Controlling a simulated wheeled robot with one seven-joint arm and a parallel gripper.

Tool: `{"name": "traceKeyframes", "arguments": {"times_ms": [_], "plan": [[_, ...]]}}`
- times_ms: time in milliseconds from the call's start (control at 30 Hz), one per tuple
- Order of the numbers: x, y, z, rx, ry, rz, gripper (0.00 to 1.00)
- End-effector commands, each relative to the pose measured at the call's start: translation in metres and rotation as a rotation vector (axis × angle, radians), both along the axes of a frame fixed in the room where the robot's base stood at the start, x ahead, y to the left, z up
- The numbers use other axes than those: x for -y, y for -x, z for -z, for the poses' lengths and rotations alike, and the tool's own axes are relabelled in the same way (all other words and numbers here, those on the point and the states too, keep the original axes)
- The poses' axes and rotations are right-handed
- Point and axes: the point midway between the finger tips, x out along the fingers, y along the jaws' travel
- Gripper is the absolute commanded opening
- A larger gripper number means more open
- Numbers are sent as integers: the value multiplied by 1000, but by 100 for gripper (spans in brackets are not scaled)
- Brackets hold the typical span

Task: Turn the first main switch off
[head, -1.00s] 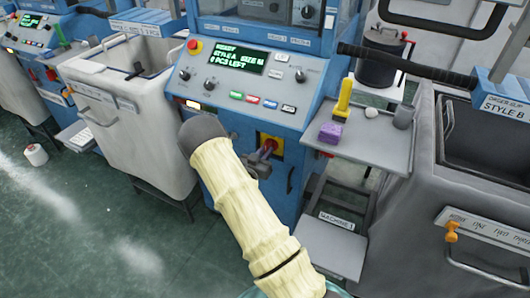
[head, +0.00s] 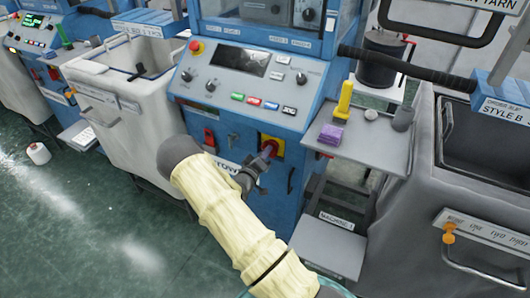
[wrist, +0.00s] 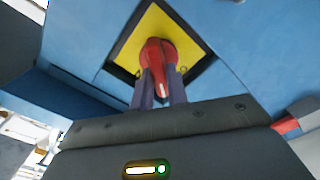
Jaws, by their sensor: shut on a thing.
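The main switch is a red rotary handle (wrist: 160,60) on a yellow plate (head: 273,142), low on the front of the blue machine (head: 222,120). In the wrist view the yellow plate (wrist: 187,32) looks tilted, and a white mark on the red handle points down toward my gripper. My gripper (wrist: 159,88) is shut on the red handle, with one finger on each side. In the head view my gripper (head: 264,158) reaches the plate and partly hides the handle. The machine's display (head: 242,60) is dark.
A grey side shelf (head: 365,140) right of the switch holds a purple block (head: 330,134), a yellow tool (head: 344,100) and a grey cup (head: 403,118). A white bin (head: 130,105) stands left and a grey bin (head: 455,190) right. A cone (head: 38,153) lies on the floor.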

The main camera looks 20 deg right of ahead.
Motion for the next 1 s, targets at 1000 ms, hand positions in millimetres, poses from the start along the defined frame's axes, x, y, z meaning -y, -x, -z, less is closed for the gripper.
{"name": "traceKeyframes", "arguments": {"times_ms": [1000], "plan": [[-2,-2,4,-521,407,-4,0]]}}
